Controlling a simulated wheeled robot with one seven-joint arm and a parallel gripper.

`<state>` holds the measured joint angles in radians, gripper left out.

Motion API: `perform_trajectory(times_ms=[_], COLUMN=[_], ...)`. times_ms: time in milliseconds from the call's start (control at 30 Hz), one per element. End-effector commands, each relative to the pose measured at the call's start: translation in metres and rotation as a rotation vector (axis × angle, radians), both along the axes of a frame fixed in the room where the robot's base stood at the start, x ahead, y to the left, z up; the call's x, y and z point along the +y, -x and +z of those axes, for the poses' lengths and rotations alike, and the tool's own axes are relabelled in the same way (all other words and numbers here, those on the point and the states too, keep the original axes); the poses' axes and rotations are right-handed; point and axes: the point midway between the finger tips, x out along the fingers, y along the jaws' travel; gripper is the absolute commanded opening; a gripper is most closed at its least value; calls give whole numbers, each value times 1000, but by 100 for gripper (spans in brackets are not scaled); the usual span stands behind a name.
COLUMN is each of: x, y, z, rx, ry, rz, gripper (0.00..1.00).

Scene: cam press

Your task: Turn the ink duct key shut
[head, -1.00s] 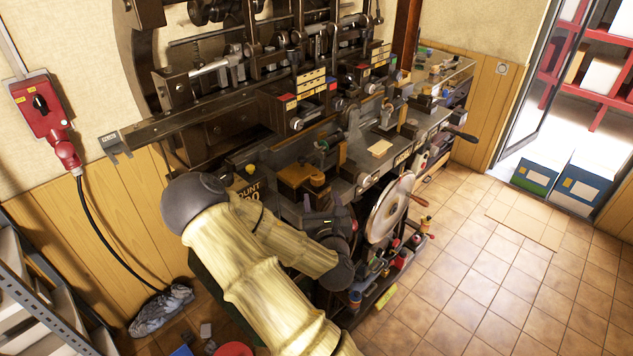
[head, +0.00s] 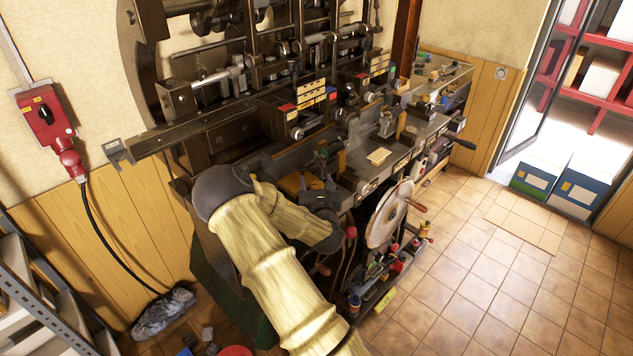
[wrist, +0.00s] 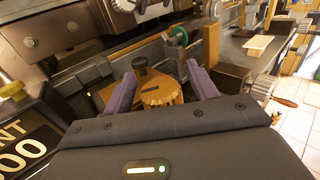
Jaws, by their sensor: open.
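In the wrist view a round brass-yellow knob (wrist: 161,92) with a dark slot on top sits on a yellow-brown block on the press. A small black knob (wrist: 140,66) stands just behind it. I cannot tell for sure which part is the ink duct key. My gripper (wrist: 160,72) is open, its two purple fingers spread either side of the brass knob, with clear gaps and nothing held. In the head view the yellow-brown block (head: 291,182) shows partly behind my arm, and the fingers are hard to make out.
A green wheel (wrist: 177,38) and an upright wooden strip (wrist: 211,46) stand behind the knob. A dark counter plate (wrist: 22,140) is at left. The large disc wheel (head: 388,214) with a handle stands to the right.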

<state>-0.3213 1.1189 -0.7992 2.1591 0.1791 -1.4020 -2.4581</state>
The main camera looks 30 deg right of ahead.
Motion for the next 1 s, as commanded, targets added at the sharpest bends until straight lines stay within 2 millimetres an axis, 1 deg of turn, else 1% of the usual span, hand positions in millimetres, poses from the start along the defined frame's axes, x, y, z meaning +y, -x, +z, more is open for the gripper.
perform_trajectory(times_ms=[67, 100, 267, 300, 333, 667, 867, 1000], x=[0, 0, 0, 0, 0, 0, 1, 2], y=[0, 0, 0, 0, 0, 0, 0, 0], z=[0, 0, 0, 0, 0, -1, -2, -3], rx=[0, 0, 0, 0, 0, -2, 0, -1], ry=[0, 0, 0, 0, 0, 1, 2, 3], rz=[0, 0, 0, 0, 0, 29, 107, 197], gripper=[58, 54, 22, 15, 13, 13, 13, 13])
